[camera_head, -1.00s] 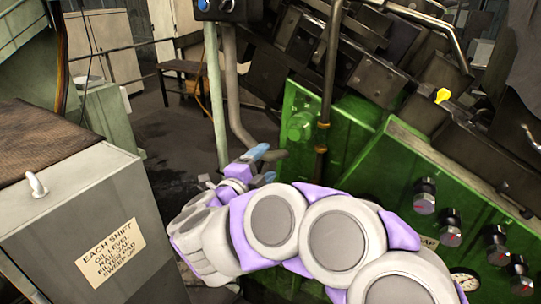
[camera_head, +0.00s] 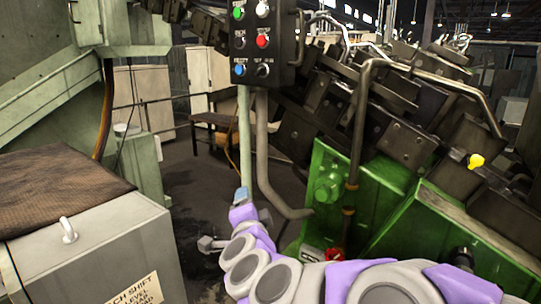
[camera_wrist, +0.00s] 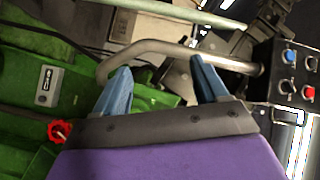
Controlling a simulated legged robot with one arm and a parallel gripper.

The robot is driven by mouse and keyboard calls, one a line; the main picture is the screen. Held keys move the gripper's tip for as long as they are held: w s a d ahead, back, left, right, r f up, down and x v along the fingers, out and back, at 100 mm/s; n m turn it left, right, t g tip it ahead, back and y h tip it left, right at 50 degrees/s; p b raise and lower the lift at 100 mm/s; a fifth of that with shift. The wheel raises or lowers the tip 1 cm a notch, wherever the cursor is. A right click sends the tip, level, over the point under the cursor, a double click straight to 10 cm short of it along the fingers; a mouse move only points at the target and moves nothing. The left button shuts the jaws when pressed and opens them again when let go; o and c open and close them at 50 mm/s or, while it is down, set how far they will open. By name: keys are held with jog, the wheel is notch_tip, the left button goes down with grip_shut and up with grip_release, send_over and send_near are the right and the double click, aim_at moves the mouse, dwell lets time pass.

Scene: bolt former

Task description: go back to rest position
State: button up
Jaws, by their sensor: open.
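My gripper (camera_head: 243,196) shows in the head view at the end of my white and purple arm, in front of the pole under the control box. In the wrist view my gripper (camera_wrist: 163,88) has its two blue fingers spread apart with nothing between them. A bent grey pipe (camera_wrist: 180,53) runs behind the fingers in that view. I cannot tell how close the fingers are to it.
A black control box (camera_head: 262,42) with coloured buttons stands on poles ahead. The green machine (camera_head: 335,190) is on the right, with a red knob (camera_wrist: 60,131) near its base. A grey cabinet (camera_head: 100,245) stands left. Open floor (camera_head: 200,180) lies between.

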jog(key=s+d+f+n+g+y, duration=0.1)
jog(key=s+f+n+g+y, duration=0.1)
jog(key=s+f+n+g, duration=0.5)
jog(key=s+f+n+g+y, duration=0.2)
jog(key=s+f+n, duration=0.2)
jog(key=s, duration=0.5)
jog(key=s+d+f+n+g+h, duration=0.1)
jog(key=s+d+f+g, duration=0.3)
jog(key=s+d, duration=0.5)
jog(key=s+d+f+g+h, duration=0.4)
jog(key=s+d, duration=0.4)
jog(key=s, duration=0.7)
jog(key=shift+s+d+n+g, duration=0.25)
jog(key=shift+d+n+g, duration=0.15)
jog(key=shift+g, duration=0.5)
jog(key=shift+w+a+f, duration=0.1)
jog(key=shift+c, duration=0.2)
